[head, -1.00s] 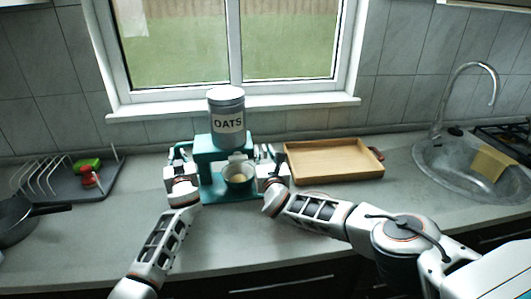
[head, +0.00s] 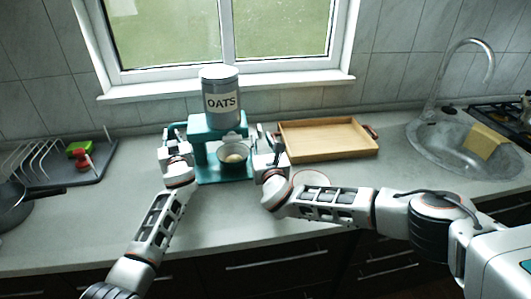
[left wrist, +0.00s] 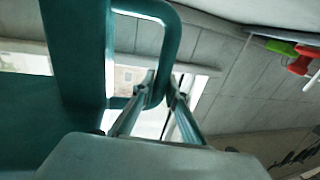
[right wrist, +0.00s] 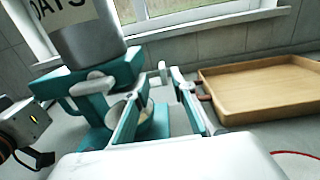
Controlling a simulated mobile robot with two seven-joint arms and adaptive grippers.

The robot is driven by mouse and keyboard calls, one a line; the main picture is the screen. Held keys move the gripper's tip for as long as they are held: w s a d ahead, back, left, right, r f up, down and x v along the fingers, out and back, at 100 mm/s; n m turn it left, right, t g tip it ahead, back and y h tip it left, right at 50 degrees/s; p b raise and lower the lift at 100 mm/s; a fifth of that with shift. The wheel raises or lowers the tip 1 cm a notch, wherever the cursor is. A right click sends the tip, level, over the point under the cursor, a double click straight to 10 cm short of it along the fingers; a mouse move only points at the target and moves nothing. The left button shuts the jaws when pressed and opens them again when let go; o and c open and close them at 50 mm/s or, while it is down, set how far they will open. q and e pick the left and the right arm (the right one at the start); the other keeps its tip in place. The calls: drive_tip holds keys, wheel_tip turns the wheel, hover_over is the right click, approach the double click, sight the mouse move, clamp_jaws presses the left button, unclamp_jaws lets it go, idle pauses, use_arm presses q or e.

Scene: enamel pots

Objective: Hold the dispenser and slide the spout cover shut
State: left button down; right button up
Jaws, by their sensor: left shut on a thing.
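The dispenser is a teal stand (head: 208,124) with a grey canister labelled OATS (head: 221,100) on top. A pale bowl (head: 232,152) with oats in it sits under the spout. My left gripper (head: 173,132) is shut on the teal side handle; the left wrist view shows both fingers around the loop (left wrist: 172,32). In the right wrist view a pale spout cover (right wrist: 92,84) shows on the stand's front, left of the fingers. I cannot tell how far it is slid.
A wooden tray (head: 325,152) stands just right of my right gripper. A round thing with a reddish rim (head: 311,178) is partly hidden behind my right arm. A dish rack (head: 40,165) and pan (head: 18,208) are at left, the sink (head: 465,165) at right. The front counter is mostly clear.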

drive_tip(key=v, duration=0.6)
drive_tip(key=shift+s, duration=0.25)
drive_tip(key=shift+d, duration=0.1)
use_arm(q)
drive_tip(key=c, duration=2)
unclamp_jaws()
drive_tip(key=shift+o, duration=0.2)
drive_tip(key=shift+a, duration=0.1)
drive_tip(key=shift+s+d, duration=0.35)
drive_tip(key=shift+s, duration=0.1)
drive_tip(key=v, duration=1.1)
wheel_tip(320, 180, up, 6)
drive_tip(key=shift+a+f, duration=0.1)
use_arm(e)
drive_tip(key=shift+f, duration=0.1)
